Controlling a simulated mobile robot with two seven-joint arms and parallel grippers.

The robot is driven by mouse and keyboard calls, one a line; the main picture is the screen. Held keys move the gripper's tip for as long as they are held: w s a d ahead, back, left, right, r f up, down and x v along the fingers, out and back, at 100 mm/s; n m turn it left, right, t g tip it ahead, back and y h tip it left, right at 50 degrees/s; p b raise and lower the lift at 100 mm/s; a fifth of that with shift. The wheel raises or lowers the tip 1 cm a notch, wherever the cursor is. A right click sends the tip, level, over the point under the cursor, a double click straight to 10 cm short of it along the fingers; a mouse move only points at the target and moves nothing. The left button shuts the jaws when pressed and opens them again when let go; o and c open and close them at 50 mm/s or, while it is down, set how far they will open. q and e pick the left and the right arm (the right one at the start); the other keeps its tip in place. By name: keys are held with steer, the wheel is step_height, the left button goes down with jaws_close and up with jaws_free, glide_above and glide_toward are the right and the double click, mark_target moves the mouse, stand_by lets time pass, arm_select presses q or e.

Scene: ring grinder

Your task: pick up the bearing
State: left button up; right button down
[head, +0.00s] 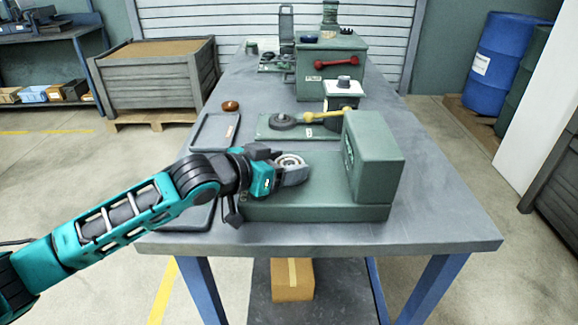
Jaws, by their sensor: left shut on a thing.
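The bearing (291,160) is a pale metal ring, above the left end of the green machine (325,190) at the front of the table. My left gripper (289,172) reaches in from the left and is shut on the bearing. The gripper body and fingers hide part of the ring. I cannot tell whether the ring touches the machine below it. My right gripper is out of view.
A tall green block (375,158) rises at the machine's right end. Behind are a plate with a yellow-handled tool (318,116) and a green box with a red handle (330,75). A grey tray (214,132) lies at left. The table's right side (440,185) is clear.

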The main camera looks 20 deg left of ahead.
arm_select(q)
steer(key=c, duration=0.5)
steer(key=shift+c, duration=0.6)
steer(key=shift+r, duration=0.15)
